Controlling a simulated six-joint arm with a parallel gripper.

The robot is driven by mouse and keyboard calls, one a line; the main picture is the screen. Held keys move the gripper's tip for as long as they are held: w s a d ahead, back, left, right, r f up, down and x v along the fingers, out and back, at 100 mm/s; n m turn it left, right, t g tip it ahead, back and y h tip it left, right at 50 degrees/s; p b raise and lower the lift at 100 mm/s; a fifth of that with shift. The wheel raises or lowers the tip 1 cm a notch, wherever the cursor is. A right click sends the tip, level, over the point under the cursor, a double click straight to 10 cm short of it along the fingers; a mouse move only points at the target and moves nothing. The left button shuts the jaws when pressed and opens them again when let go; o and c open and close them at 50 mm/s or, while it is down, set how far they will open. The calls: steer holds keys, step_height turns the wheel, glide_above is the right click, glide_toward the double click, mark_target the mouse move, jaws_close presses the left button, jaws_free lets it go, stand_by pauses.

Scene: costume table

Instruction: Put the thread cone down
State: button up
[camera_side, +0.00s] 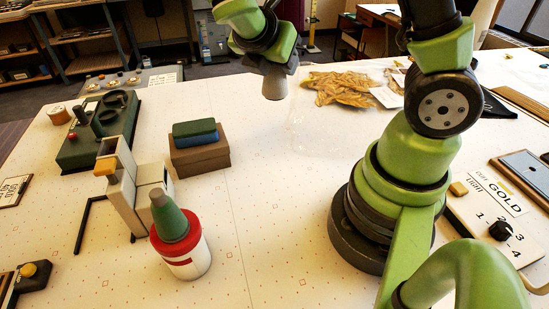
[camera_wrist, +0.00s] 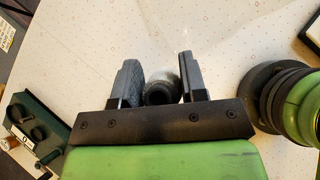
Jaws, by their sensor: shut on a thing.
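My gripper (camera_side: 279,68) is raised over the far middle of the table. It is shut on a grey-brown thread cone (camera_side: 274,87), which hangs below the fingers, clear of the table. In the wrist view the cone's dark round end (camera_wrist: 161,92) shows between the two fingers of my gripper (camera_wrist: 158,62); the rest of it is partly hidden. Another cone, grey-green (camera_side: 169,217), stands upright on a red and white can (camera_side: 182,252) at the front left.
A brown box (camera_side: 199,157) with a blue and a green block on it stands left of centre. A grey stepped stand (camera_side: 127,183) and a dark green device (camera_side: 98,130) are further left. Crumpled golden fabric (camera_side: 345,88) lies at the back. The middle table is clear.

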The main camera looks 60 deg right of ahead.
step_height(320, 180, down, 16)
steer(key=shift+f, duration=0.1)
stand_by(0.5)
steer(key=shift+f, duration=0.1)
steer(key=o, duration=1)
steer(key=shift+o, duration=0.2)
